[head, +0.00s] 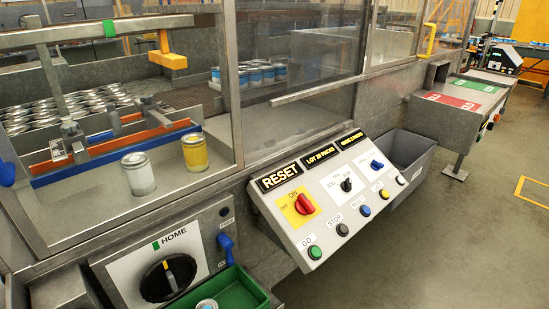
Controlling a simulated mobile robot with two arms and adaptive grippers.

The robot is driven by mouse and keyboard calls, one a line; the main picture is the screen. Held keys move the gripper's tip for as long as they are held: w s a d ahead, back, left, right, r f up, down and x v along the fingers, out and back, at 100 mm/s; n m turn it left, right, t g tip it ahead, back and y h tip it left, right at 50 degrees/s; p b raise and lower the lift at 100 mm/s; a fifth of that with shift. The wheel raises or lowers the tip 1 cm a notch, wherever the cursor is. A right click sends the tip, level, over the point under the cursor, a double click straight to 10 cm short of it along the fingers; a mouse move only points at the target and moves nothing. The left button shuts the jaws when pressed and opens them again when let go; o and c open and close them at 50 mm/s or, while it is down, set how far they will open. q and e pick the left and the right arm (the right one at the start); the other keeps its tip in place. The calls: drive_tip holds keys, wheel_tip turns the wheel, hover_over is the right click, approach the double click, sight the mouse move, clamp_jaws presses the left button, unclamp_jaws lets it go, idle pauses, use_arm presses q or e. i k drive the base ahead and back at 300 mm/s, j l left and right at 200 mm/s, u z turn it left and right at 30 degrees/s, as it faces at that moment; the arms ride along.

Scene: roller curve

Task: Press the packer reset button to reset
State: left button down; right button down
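A sloped grey control panel (325,200) is fixed to the front of the machine at the middle of the head view. A black sign (280,177) at its upper left reads RESET. Along its lower edge is a row of push buttons: a green button (314,252) marked GO, a black button (342,229) marked STOP, a blue button (366,210), a yellow button (384,194) and a pale button (400,180). The small words by the last three are too small to read surely. A red rotary switch (304,204) sits on a yellow plate. Neither gripper is in view.
A HOME dial (169,276) and a green bin (228,291) are at the lower left. A grey tub (408,156) sits right of the panel.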

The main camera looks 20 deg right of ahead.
sight(365, 209)
drive_tip(key=z, duration=1.4)
drive_tip(key=u, duration=0.4)
drive_tip(key=i+l+u, duration=0.15)
drive_tip(key=l+u, duration=0.15)
drive_tip(key=i+l+u, duration=0.15)
drive_tip(key=l+u, duration=0.15)
drive_tip(key=l, duration=0.15)
drive_tip(key=l+u, duration=0.3)
drive_tip(key=i+l+u, duration=0.1)
drive_tip(key=l, duration=0.85)
drive_tip(key=i+l, duration=0.1)
drive_tip(key=l, duration=0.8)
drive_tip(key=i+l+u, duration=0.15)
drive_tip(key=l, duration=0.8)
